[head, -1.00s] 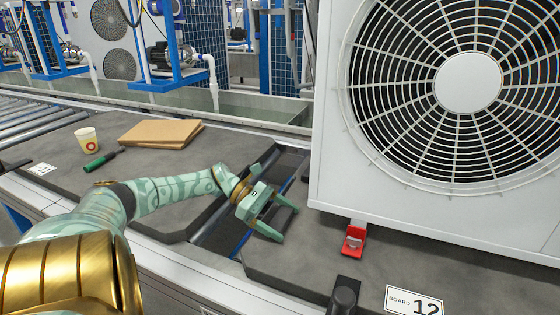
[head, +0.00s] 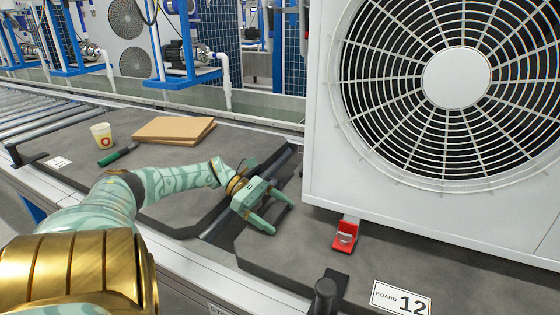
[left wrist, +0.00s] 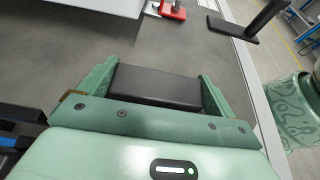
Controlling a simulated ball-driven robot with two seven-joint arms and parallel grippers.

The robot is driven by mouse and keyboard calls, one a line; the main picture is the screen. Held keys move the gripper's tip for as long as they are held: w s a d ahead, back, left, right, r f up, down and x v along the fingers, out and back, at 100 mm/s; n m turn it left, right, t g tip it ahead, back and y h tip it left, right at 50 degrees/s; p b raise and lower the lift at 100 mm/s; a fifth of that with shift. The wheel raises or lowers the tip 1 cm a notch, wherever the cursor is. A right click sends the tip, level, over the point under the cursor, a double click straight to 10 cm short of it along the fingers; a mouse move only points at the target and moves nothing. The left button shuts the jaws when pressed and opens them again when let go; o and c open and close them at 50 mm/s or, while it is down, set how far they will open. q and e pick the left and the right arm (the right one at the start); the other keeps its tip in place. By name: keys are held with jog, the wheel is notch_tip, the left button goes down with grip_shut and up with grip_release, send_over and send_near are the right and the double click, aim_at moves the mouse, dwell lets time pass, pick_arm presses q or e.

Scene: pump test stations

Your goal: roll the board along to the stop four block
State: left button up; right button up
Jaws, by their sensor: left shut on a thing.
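The grey board marked BOARD 12 (head: 285,262) carries a large white fan unit (head: 325,120); its near left corner is by my left gripper (head: 277,219). My left gripper is shut on a dark bar (left wrist: 153,88) at that board's left end; the bar lies between both fingers in the left wrist view. A narrow gap separates this board from another grey board (head: 110,180) on the left. A white label (head: 218,309) at the bottom edge of the head view is cut off. I cannot make out the stop four block. My right gripper is out of view.
The left board holds a paper cup (head: 101,136), a green-handled tool (head: 118,154) and brown cardboard (head: 173,130). A red clamp (head: 345,235) sits at the fan unit's foot. A black post (head: 326,296) stands at the front edge. Rollers (head: 40,122) lie at far left.

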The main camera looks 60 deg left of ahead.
aim_at(268, 211)
pick_arm(q)
jog(key=shift+s+a+b, duration=0.2)
jog(key=shift+s+a, duration=0.25)
jog(key=shift+a, duration=0.25)
jog(key=shift+s+a+b, duration=0.15)
jog(key=shift+s+a, duration=0.3)
jog(key=shift+a, duration=0.2)
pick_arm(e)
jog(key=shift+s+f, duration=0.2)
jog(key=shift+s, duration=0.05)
pick_arm(q)
jog(key=o, duration=1.6)
jog(key=shift+o, duration=0.8)
jog(key=shift+s+a, duration=0.15)
jog(key=b+v, duration=0.1)
jog(key=v, duration=0.6)
jog(key=shift+s+a, duration=0.25)
jog(key=shift+a, duration=0.05)
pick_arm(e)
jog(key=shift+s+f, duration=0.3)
